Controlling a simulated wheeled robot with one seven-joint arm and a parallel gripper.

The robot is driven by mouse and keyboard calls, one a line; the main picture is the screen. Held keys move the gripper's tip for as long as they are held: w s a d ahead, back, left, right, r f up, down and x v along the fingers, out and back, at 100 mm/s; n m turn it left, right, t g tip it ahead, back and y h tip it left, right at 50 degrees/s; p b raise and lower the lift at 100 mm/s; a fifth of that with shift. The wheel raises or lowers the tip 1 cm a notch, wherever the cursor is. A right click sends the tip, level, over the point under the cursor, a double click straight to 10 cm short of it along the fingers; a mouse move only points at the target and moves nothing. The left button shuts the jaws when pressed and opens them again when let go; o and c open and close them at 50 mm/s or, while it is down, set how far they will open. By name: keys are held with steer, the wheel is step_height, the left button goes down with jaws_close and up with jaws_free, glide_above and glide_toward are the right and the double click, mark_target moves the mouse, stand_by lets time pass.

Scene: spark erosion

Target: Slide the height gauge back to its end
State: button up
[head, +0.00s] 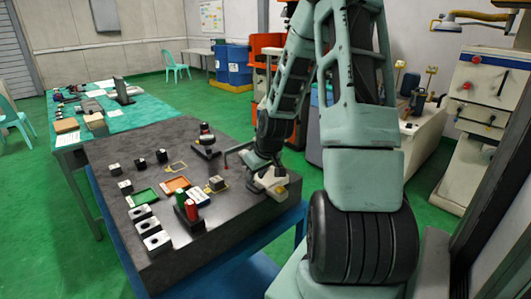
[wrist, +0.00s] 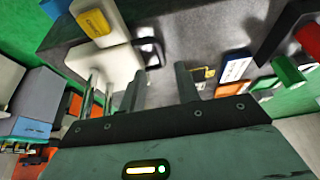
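What looks like the height gauge (wrist: 110,65) has a pale base with a yellow label and thin metal rods; it is left of my fingers in the wrist view. In the head view its pale base (head: 262,183) shows at the right edge of the dark surface plate, partly hidden by my arm. My gripper (wrist: 160,85) is open, its two dark fingers apart with nothing seen held between them. The left finger is close beside the rods and base; I cannot tell if it touches. In the head view my gripper's fingertips are hidden.
The surface plate (head: 130,155) carries red and green cylinders (head: 188,206), a green tray (head: 145,195), an orange tray (head: 176,184), several small blocks, and a dark-based stand (head: 206,143) farther back. A blue-and-white block (wrist: 235,66) is right of my fingers. Bare plate lies toward the back.

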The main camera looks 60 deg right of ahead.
steer(key=p+v, duration=0.3)
steer(key=v, duration=0.9)
steer(key=shift+s+r, duration=0.15)
steer(key=shift+r, duration=0.1)
steer(key=shift+a, duration=0.1)
steer(key=w+a+f+n+g+y+b, duration=0.15)
steer(key=a+n, duration=0.35)
steer(key=a, duration=1.9)
steer(key=s+a+n+g+b, duration=0.2)
steer(key=s+a+n, duration=0.3)
steer(key=s+a, duration=0.9)
steer(key=a+g, duration=0.1)
steer(key=a, duration=0.2)
steer(key=shift+s+a+r+n, duration=0.2)
steer(key=shift+a+r+n, duration=0.1)
steer(key=shift+a+r, duration=0.1)
steer(key=shift+d, duration=0.1)
